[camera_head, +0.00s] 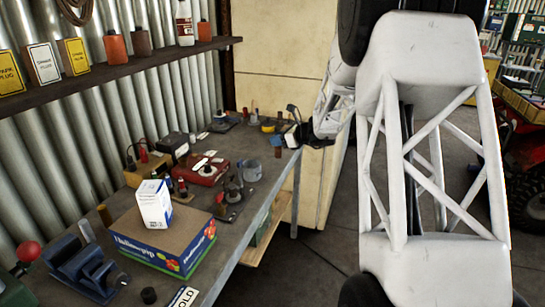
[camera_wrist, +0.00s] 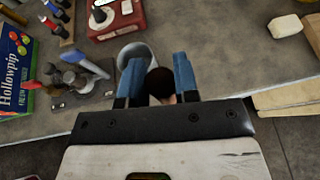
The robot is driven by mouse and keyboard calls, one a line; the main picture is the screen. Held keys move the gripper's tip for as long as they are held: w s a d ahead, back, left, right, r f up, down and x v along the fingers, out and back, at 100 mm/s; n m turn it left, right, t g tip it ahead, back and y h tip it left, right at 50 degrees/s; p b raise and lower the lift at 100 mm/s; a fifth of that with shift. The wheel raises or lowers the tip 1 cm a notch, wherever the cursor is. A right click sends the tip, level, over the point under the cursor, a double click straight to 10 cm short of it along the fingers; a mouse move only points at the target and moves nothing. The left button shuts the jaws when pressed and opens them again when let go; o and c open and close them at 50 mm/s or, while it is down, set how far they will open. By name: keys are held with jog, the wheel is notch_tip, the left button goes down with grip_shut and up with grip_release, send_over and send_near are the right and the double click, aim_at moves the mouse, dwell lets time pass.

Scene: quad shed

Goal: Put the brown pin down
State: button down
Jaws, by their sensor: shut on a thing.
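The brown pin (camera_wrist: 160,81) is between the two blue fingers of my gripper (camera_wrist: 158,73) in the wrist view, its dark round end toward the camera. My gripper is shut on it. In the head view my gripper (camera_head: 289,140) is at the far end of the workbench (camera_head: 228,222), near its right edge, and the brown pin (camera_head: 278,147) shows small below it. Whether the pin's lower end touches the bench cannot be told.
A grey cup (camera_wrist: 140,52) stands just beyond the fingers. A red box (camera_wrist: 117,18) and a metal-parts stand (camera_wrist: 78,84) are to the left. A pale block (camera_wrist: 286,26) lies to the right. Bare bench shows between cup and block; the bench edge is close.

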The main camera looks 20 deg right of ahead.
jog(key=shift+f, duration=1.6)
jog(key=w+d, duration=0.2)
jog(key=w, duration=0.5)
jog(key=w+d+f, duration=0.1)
jog(key=w+d, duration=0.1)
jog(key=w, duration=0.6)
jog(key=shift+w+d+f, duration=0.2)
jog(key=shift+d+f, duration=0.05)
jog(key=shift+d, duration=0.05)
jog(key=shift+f, duration=1.75)
jog(key=shift+f, duration=0.15)
jog(key=c, duration=0.9)
grip_release()
jog(key=shift+o, duration=0.2)
